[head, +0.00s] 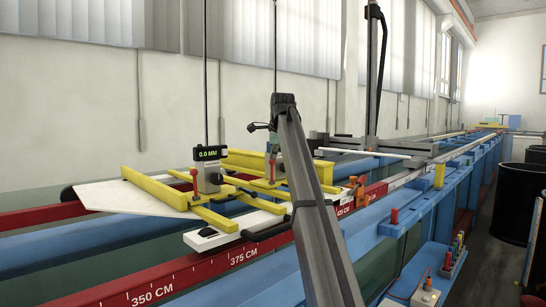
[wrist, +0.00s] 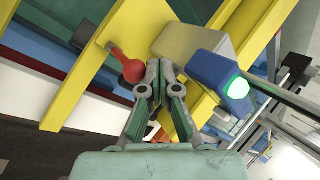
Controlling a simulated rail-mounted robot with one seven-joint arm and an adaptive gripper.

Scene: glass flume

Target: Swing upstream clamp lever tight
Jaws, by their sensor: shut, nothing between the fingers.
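In the wrist view my gripper (wrist: 157,66) is shut and empty. Its fingertips are just right of a red-knobbed lever (wrist: 131,71), close beside the knob; whether they touch is unclear. The lever's thin stem runs up and left to a yellow beam (wrist: 85,75) of the carriage. In the head view a red-handled lever (head: 195,177) stands upright on the yellow carriage frame, left of the gauge box. Another red piece (head: 272,168) shows farther back, beside my arm. My arm hides part of the carriage there. I cannot tell which lever is the upstream one from labels.
A gauge box reading 0.0 MM (head: 210,153) stands on the carriage. In the wrist view a blue box with a green light (wrist: 222,78) and a pale block (wrist: 190,45) lie right of my fingers. A red rail with centimetre marks (head: 205,270) runs along the flume.

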